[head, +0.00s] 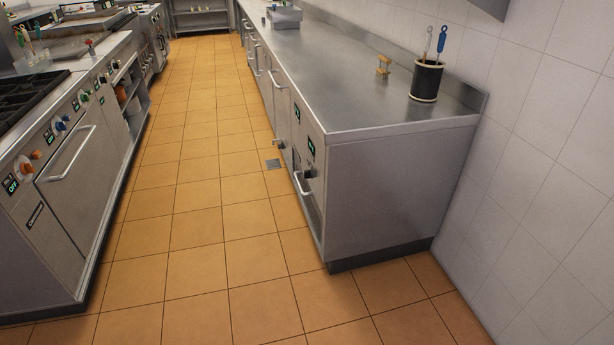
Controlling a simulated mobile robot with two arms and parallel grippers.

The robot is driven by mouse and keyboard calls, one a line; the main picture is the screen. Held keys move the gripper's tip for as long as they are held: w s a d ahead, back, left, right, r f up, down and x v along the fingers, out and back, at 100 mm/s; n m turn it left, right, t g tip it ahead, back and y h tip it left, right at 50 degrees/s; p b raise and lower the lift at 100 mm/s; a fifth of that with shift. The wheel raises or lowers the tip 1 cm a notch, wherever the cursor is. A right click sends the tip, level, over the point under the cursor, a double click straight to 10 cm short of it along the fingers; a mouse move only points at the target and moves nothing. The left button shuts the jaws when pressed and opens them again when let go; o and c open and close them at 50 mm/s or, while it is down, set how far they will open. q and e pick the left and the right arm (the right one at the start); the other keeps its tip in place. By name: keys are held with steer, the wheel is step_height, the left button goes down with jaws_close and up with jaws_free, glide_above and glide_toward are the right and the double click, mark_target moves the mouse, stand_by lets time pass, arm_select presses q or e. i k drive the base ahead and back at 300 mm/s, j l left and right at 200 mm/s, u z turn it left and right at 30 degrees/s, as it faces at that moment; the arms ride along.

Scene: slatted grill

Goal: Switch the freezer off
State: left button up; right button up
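The unit that may be the freezer is the nearest part of the steel counter (390,185) on the right; no readable label confirms this. Its front faces the aisle and is seen at a steep angle. A small dark display with green characters (311,147) sits high on that front, with a dark knob (309,174) below it and a door handle (301,185) beside it. A second green display (297,114) is farther along the front. The display text is too small to read. Neither of my grippers is in view.
An orange tiled floor (205,215) forms a clear aisle. On the left stands a cooking range (75,170) with coloured knobs and a display reading OFF (11,186). A black utensil holder (427,80) and a small wooden item (383,67) stand on the right counter.

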mark_target(308, 174)
steer(key=i+j+z, duration=0.15)
steer(key=i, duration=0.3)
steer(key=i+j+z, duration=0.1)
steer(key=i, duration=0.4)
